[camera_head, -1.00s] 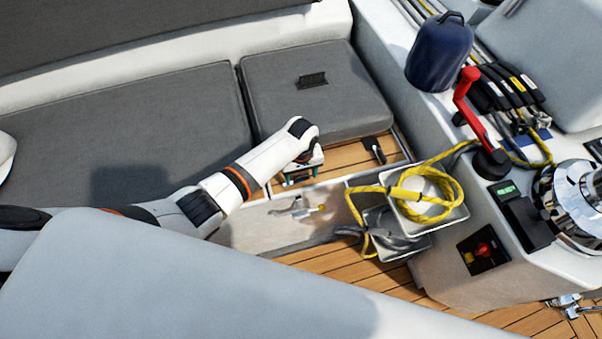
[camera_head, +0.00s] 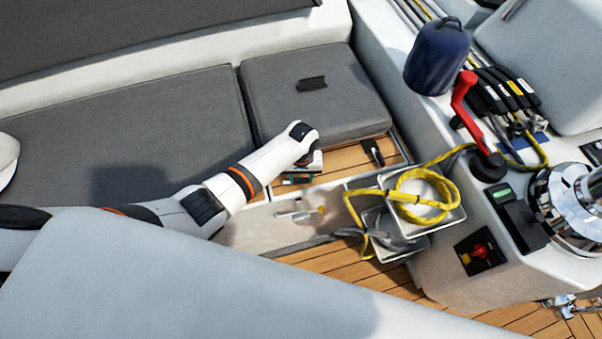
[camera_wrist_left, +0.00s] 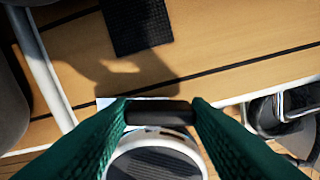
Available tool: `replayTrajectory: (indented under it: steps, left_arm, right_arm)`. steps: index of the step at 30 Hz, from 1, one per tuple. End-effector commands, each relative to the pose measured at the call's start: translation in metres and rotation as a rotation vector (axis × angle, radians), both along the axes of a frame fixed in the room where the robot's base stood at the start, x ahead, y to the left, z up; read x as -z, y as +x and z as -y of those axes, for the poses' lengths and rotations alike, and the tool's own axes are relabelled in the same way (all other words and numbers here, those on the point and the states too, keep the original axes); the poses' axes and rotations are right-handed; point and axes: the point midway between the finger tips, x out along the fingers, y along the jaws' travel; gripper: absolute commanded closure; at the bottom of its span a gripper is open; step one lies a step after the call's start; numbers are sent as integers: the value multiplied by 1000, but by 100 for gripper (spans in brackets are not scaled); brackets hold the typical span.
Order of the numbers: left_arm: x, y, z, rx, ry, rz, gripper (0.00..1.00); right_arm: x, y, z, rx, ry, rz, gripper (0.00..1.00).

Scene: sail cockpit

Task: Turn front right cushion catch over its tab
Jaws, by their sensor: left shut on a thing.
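My left gripper (camera_head: 299,180) is low over the seat's front edge, just in front of the grey right cushion (camera_head: 312,95). In the left wrist view its green fingers (camera_wrist_left: 160,112) are shut on a short black bar, the catch (camera_wrist_left: 158,116). A pale round part with a dark ribbed face (camera_wrist_left: 155,164) lies just below the bar. A black flat piece (camera_wrist_left: 137,22) lies on the wood ahead of the fingers. It looks like the black piece (camera_head: 373,152) on the wooden strip in the head view. I cannot make out the tab. My right gripper is not in view.
A tray with coiled yellow rope (camera_head: 428,196) stands right of the gripper. A small metal fitting with a yellow tip (camera_head: 318,212) is blurred on the seat front below. A console with a red lever (camera_head: 465,98) stands at the right. Bare wood (camera_head: 350,160) lies beside the gripper.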

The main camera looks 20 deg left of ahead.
Motion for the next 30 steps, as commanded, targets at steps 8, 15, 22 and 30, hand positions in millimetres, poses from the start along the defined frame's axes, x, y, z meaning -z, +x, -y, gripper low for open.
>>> replayTrajectory:
  steps: [8,15,22,30]
  left_arm:
    - [-1,-1,0,260,0,-4,79]
    - [-1,-1,0,489,0,-4,79]
    - [0,-1,0,707,0,-2,79]
    - [0,-1,0,958,-2,-4,79]
  right_arm:
    - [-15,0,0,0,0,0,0]
    - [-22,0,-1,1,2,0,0]
    - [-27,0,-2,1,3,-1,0]
    - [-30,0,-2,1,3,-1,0]
